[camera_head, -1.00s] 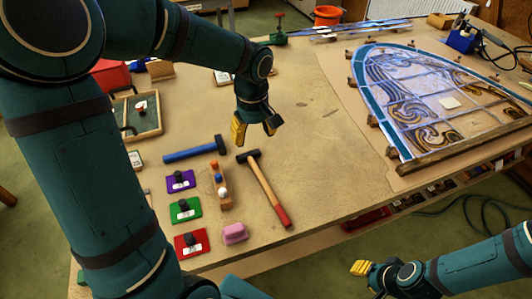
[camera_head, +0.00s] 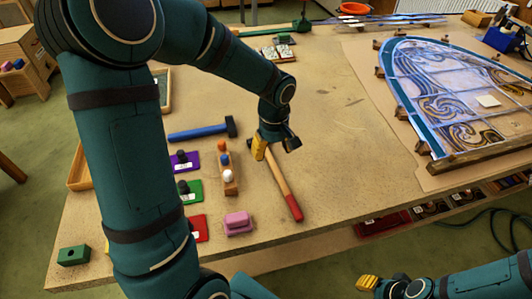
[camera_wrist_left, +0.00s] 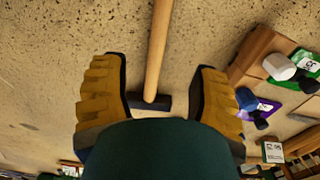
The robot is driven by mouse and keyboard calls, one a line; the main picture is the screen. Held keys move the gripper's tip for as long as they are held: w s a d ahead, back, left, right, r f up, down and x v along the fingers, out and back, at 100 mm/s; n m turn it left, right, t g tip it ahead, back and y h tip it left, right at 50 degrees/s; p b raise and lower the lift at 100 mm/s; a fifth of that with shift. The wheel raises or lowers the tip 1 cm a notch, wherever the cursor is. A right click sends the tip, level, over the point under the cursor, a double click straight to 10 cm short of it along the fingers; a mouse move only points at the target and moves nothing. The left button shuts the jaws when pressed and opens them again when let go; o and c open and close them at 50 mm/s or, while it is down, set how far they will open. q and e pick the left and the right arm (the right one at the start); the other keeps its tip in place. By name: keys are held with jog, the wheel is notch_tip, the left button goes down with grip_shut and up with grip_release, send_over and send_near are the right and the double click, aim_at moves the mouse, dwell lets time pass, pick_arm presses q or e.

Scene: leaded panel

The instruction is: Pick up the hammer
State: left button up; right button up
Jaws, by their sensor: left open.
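A hammer with a wooden handle and red end (camera_head: 285,190) lies on the table, its head hidden behind my left gripper (camera_head: 275,149) in the head view. In the left wrist view its handle (camera_wrist_left: 158,48) and dark head (camera_wrist_left: 151,103) show between the two yellow fingers of my open left gripper (camera_wrist_left: 158,90). Whether the fingers touch it I cannot tell. A second hammer with a blue handle (camera_head: 198,132) lies to its left. My right gripper (camera_head: 382,285) is at the lower right, off the table, its opening unclear.
A wooden block with several small knobs (camera_head: 229,185) stands close left of the hammer. Purple (camera_head: 183,161), green (camera_head: 189,190) and pink (camera_head: 238,223) pieces lie nearby. The leaded panel (camera_head: 450,95) lies at the right. The table between is mostly clear.

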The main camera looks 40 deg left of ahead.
aim_at(274, 166)
pick_arm(q)
jog(key=shift+d+f+b, duration=0.2)
jog(key=shift+f+b, duration=0.5)
jog(key=shift+f, duration=2.7)
jog(key=shift+o, duration=0.2)
grip_shut()
